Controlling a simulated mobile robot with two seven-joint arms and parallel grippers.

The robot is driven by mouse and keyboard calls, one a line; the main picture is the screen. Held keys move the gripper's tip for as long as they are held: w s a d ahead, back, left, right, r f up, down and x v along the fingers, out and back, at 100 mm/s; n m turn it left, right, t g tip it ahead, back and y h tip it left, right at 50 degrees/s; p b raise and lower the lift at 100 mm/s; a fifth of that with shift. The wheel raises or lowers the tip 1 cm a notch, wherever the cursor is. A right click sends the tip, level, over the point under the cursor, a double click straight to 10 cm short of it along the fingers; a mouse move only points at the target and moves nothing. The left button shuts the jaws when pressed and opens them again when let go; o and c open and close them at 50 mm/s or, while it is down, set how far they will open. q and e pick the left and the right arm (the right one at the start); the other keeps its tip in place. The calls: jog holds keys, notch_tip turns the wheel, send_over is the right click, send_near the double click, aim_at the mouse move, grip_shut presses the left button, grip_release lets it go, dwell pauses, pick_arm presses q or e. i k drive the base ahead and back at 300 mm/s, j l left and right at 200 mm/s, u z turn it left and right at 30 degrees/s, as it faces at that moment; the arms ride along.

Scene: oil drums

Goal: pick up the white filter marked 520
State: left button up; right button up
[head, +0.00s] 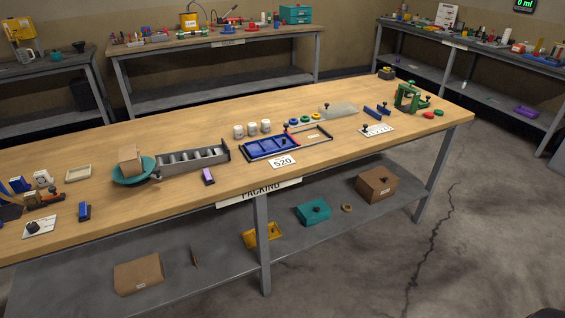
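Three small white cylinders stand upright in a row near the middle of the packing table: a left one (239,132), a middle one (252,129) and a right one (265,126). They look like the filters. Their markings are too small to read, so I cannot tell which is marked 520. A white card reading 520 (282,161) is at the table's front edge, in front of a blue tray (246,154). Neither of my grippers is in view.
The wooden packing table (350,158) also holds a grey slotted rack (192,160), a teal dish with a brown block (131,159), colored rings (304,118) and a green press (408,97). Boxes sit on the shelf below. The tabletop behind the cylinders is clear.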

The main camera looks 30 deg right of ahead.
aim_at(252, 127)
jog(key=i+l, duration=0.1)
jog(key=l, duration=0.85)
jog(key=i+l, duration=0.15)
jog(key=l, duration=0.75)
jog(key=i, duration=0.05)
